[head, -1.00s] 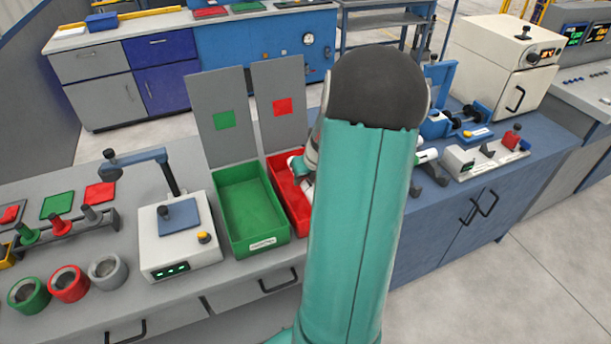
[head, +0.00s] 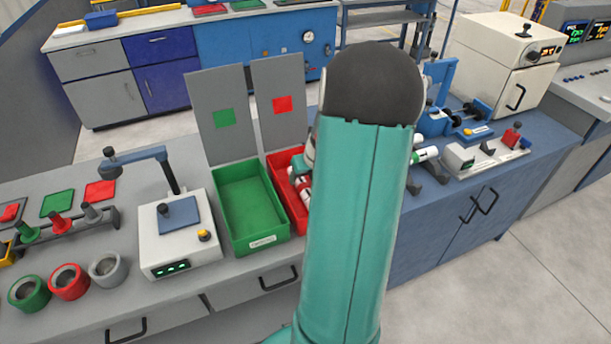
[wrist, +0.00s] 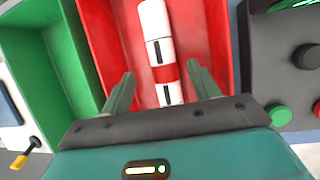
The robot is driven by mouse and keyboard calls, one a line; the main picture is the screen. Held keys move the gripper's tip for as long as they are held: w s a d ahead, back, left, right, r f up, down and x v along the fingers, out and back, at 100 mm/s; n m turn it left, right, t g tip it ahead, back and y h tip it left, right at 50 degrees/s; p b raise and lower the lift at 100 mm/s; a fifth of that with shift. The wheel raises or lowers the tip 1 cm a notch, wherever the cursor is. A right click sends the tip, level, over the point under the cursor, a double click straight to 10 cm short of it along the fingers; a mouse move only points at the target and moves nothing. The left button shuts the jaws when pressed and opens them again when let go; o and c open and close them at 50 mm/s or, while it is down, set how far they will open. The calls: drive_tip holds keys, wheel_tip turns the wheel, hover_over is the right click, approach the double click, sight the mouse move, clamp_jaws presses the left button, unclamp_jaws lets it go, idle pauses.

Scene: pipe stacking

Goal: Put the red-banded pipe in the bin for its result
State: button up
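The red-banded pipe (wrist: 162,60) is white with a red band and dark marks. It lies in the red bin (wrist: 97,25), and part of it shows in the head view (head: 303,188). My gripper (wrist: 160,74) is open, with one finger on either side of the pipe in the wrist view and a gap to it on both sides. In the head view my arm hides most of the gripper and part of the red bin (head: 289,212). The green bin (head: 247,205), left of the red one, is empty.
Grey panels with a green square (head: 224,118) and a red square (head: 282,105) stand behind the bins. A white test device (head: 176,235) is left of the green bin. Another white pipe with a green band (head: 424,154) rests on supports at the right.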

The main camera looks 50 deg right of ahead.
drive_tip(key=v, duration=1.4)
drive_tip(key=shift+a+f, duration=0.1)
idle(0.4)
